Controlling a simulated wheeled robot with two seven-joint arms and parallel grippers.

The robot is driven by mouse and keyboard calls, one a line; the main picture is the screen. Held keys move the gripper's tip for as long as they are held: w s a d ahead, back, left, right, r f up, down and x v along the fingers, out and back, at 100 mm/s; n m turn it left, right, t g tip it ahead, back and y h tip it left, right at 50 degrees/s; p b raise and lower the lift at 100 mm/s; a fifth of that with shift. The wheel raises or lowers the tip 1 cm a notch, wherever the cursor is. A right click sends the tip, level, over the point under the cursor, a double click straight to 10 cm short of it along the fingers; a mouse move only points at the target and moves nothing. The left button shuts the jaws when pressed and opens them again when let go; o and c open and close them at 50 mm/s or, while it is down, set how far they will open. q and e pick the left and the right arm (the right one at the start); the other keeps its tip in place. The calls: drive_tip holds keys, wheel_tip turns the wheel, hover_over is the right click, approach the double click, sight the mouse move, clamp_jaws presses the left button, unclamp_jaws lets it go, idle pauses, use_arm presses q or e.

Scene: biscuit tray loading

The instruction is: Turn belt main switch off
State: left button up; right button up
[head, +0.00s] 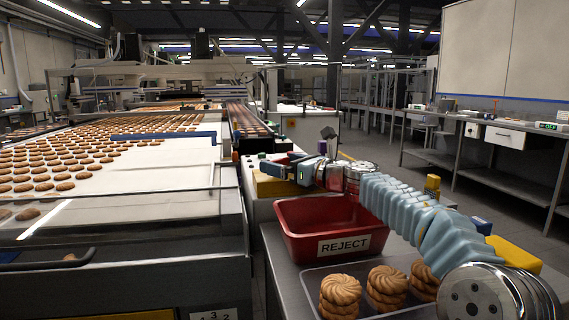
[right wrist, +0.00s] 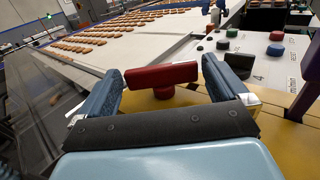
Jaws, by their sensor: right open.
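The belt main switch is a red T-shaped handle (right wrist: 162,76) on a yellow box (right wrist: 275,135) in the right wrist view. Its bar lies crosswise, nearly level in the picture. My right gripper (right wrist: 161,86) is open, with one blue-black finger at each side of the handle. I cannot tell whether the fingers touch it. In the head view, my right gripper (head: 288,168) is over the yellow box (head: 272,186) beside the belt machine, and it hides most of the switch. My left gripper is not in view.
A panel with several coloured buttons (right wrist: 276,50) lies just beyond the switch. A red REJECT bin (head: 290,235) stands below my right arm, with a clear tray of stacked biscuits (head: 315,280) in front. The biscuit belt (head: 150,180) runs along the left.

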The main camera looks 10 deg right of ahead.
drive_tip(key=c, duration=0.8)
drive_tip(key=shift+s+a+m+t+h+b, duration=0.2)
drive_tip(key=shift+m+t+h+b, duration=0.25)
drive_tip(key=shift+m+t+h, duration=0.35)
drive_tip(key=shift+a+m+t+h, duration=0.15)
drive_tip(key=shift+m+t+h, duration=0.15)
drive_tip(key=shift+m+h, duration=0.55)
drive_tip(key=h, duration=0.1)
drive_tip(key=m+h, duration=0.1)
drive_tip(key=h, duration=0.1)
drive_tip(key=m+t+h, duration=0.1)
drive_tip(key=shift+a+h+b, duration=0.3)
drive_tip(key=shift+h+b, duration=0.05)
drive_tip(key=shift+a+m+h, duration=0.1)
drive_tip(key=shift+m+h, duration=0.95)
drive_tip(key=shift+h, duration=0.35)
